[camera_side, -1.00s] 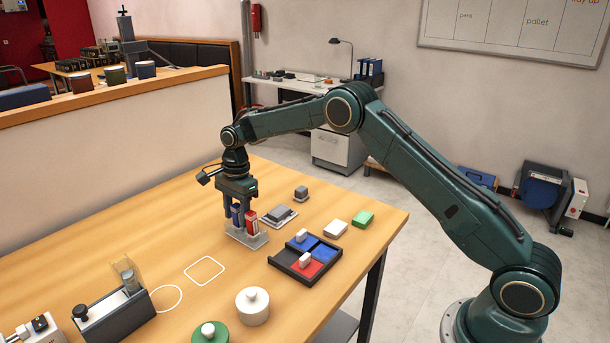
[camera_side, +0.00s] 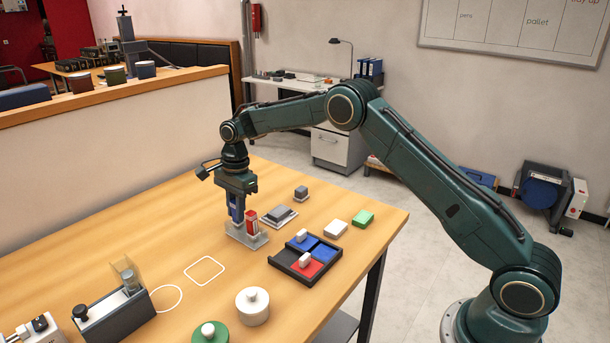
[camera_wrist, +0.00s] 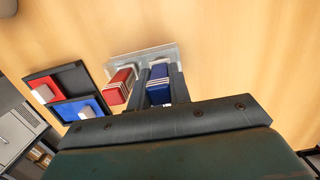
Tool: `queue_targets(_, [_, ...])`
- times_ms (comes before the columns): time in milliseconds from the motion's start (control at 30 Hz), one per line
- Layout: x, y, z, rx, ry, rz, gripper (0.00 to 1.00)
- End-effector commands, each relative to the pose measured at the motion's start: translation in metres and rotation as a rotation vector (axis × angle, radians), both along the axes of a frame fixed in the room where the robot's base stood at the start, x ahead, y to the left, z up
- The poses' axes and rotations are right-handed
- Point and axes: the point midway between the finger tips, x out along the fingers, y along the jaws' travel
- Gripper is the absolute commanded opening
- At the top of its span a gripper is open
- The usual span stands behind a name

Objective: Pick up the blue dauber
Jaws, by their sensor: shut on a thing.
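The blue dauber (camera_side: 236,212) stands in a light grey holder (camera_side: 248,238) on the table, and my gripper (camera_side: 238,204) is shut on it from above. The wrist view shows the blue dauber (camera_wrist: 158,78) between the two fingers of my gripper (camera_wrist: 160,88). A red dauber (camera_side: 252,222) stands beside it in the same holder, apart from my fingers; it also shows in the wrist view (camera_wrist: 118,86). The blue dauber's lower end is partly hidden, so I cannot tell whether it is lifted.
A black tray (camera_side: 277,260) with red and blue pads lies in front right of the holder. A grey stamp plate (camera_side: 280,216), a white block (camera_side: 335,229) and a green block (camera_side: 363,219) lie to the right. White and green lidded pots (camera_side: 252,308) stand in front. The table left of the holder is clear.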

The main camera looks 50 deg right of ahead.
Motion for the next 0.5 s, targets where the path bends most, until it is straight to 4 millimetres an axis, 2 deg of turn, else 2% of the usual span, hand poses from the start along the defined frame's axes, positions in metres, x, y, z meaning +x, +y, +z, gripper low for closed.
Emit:
queue_targets(400, [0.000, 0.000, 0.063, 0.000, -0.004, 0.000, 0.00])
queue_targets(500, [0.000, 0.000, 0.073, 0.001, -0.002, 0.000, 0.00])
